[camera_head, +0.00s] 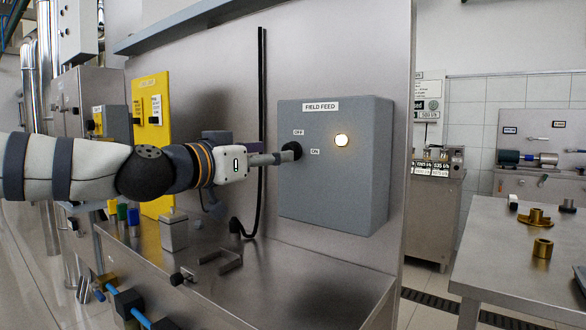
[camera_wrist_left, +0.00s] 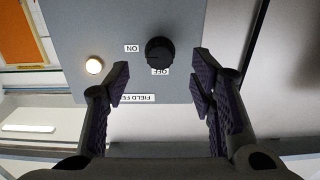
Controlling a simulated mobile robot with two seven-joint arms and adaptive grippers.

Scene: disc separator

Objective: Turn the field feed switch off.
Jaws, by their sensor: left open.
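The field feed box (camera_head: 335,200) is a grey box with a FIELD FEED label, on a steel panel. Its black round knob (camera_head: 293,150) sits between an OFF label, above it, and an ON label (camera_head: 315,152). The lamp (camera_head: 341,140) beside them glows. My left gripper (camera_head: 281,157) reaches in from the left, its tips close to the knob. In the left wrist view, which is upside down, the open fingers (camera_wrist_left: 160,76) stand apart with the knob (camera_wrist_left: 158,52) ahead between them; no contact is clear. I cannot tell where the knob points. My right gripper is out of view.
Black cables (camera_head: 262,130) run down the panel left of the box. A steel ledge (camera_head: 300,275) juts out below, with a small grey box (camera_head: 173,232) on it. A yellow plate (camera_head: 152,180) stands behind my left arm. A steel table (camera_head: 530,245) with brass parts is at right.

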